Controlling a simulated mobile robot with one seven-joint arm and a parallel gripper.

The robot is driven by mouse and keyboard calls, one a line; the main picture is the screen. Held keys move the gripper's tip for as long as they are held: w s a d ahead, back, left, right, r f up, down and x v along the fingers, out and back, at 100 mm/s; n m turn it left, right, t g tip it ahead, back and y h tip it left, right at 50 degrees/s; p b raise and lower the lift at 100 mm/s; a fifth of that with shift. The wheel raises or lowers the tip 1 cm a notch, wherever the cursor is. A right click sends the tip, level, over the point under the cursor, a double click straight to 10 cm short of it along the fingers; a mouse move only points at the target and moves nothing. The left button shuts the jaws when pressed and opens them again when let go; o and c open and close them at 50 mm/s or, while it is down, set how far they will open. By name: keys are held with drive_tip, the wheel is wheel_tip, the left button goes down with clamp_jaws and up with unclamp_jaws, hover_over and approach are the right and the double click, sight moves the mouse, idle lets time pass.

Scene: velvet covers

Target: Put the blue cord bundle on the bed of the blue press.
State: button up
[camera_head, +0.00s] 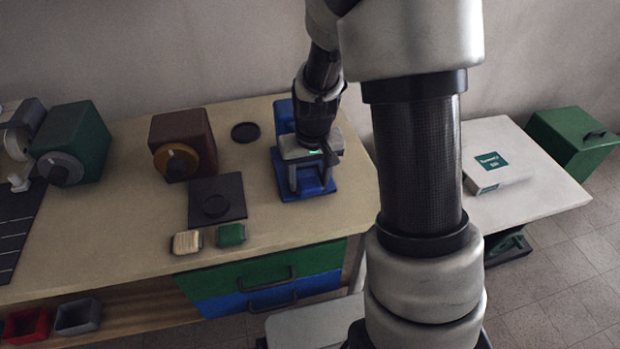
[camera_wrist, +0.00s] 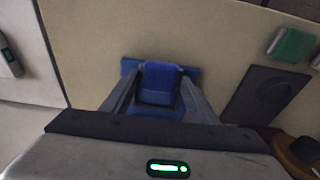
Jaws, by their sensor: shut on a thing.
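The blue press (camera_head: 327,192) stands near the right end of the workbench, with its flat blue base towards me and its upright behind. In the wrist view its base edge (camera_wrist: 129,68) shows beyond the fingers. My gripper (camera_head: 311,184) points down over the press bed. Its two fingers stand apart, shut on a blue piece, the blue cord bundle (camera_wrist: 160,78), which shows between them in the wrist view. Blue on blue makes its outline hard to read. I cannot tell whether the bundle touches the bed.
A green bundle (camera_head: 230,234) and a cream bundle (camera_head: 187,243) lie at the bench's front edge, by a dark square plate (camera_head: 229,187). A brown box with an orange dial (camera_head: 196,130) and a black disc (camera_head: 245,131) lie left of the press. A white side table (camera_head: 530,200) stands right.

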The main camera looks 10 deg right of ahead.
drive_tip(key=shift+f, duration=0.25)
idle(0.3)
drive_tip(key=o, duration=1.1)
drive_tip(key=shift+s+r+p, duration=0.5)
drive_tip(key=shift+r+p, duration=0.05)
drive_tip(key=shift+r, duration=0.3)
drive_tip(key=shift+s+r+p, duration=0.55)
drive_tip(key=shift+r, duration=0.25)
drive_tip(key=shift+s+r+p, duration=0.5)
drive_tip(key=shift+r+p, duration=0.05)
drive_tip(key=shift+r, duration=0.3)
